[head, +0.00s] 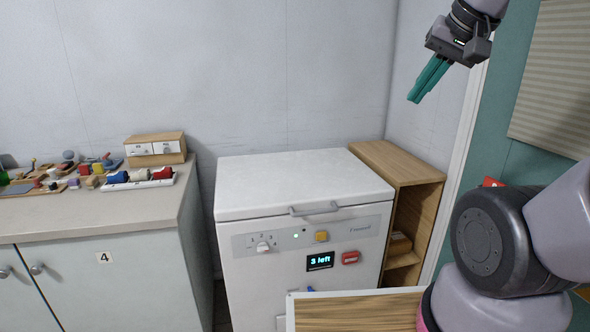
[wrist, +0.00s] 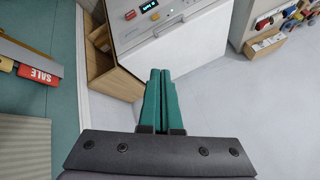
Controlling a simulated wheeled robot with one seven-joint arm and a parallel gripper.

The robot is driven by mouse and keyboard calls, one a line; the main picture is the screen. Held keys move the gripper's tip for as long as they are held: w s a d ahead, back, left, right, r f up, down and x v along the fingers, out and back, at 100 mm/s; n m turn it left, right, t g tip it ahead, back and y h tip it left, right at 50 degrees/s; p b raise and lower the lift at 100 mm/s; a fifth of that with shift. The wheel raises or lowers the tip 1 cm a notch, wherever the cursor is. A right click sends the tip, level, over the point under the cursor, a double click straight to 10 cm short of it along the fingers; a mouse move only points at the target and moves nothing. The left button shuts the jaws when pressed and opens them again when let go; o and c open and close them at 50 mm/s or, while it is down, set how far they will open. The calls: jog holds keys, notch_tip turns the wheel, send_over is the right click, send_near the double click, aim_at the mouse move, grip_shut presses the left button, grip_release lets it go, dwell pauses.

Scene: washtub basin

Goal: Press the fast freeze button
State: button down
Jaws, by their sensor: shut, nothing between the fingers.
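A white chest freezer (head: 305,185) stands against the wall with its lid shut. Its front panel carries a square yellow-orange button (head: 321,236), a red labelled piece (head: 350,257), a white knob (head: 263,247) and a display (head: 320,261) reading "3 left". No readable label tells which is fast freeze. My gripper (head: 414,98) is high to the upper right of the freezer, well apart from it, its teal fingers shut and empty. In the wrist view, the shut fingers (wrist: 161,72) point toward the freezer (wrist: 190,50), with the yellow-orange button (wrist: 155,17) and red piece (wrist: 131,15) beyond.
A wooden shelf unit (head: 400,165) adjoins the freezer's right side. A counter (head: 90,205) with colourful small items stands to the left. A wooden-topped surface (head: 360,312) sits low in front. A red SALE sign (wrist: 38,74) hangs at the left in the wrist view.

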jog(key=w+a+f+m+g+y, duration=0.2)
jog(key=w+f+m+g+y, duration=0.6)
jog(key=w+f+m, duration=1.25)
jog(key=w+d+f+m+t+y, duration=0.2)
jog(key=f+m+t, duration=0.3)
jog(key=f, duration=1.5)
jog(key=w+d+f+m+t+y, duration=0.2)
jog(key=f+m+t, duration=0.4)
jog(key=f+m, duration=0.7)
notch_tip(320, 180, down, 7)
jog(key=shift+w+f+y, duration=0.15)
jog(key=shift+w+y, duration=0.05)
jog(key=shift+y, duration=0.2)
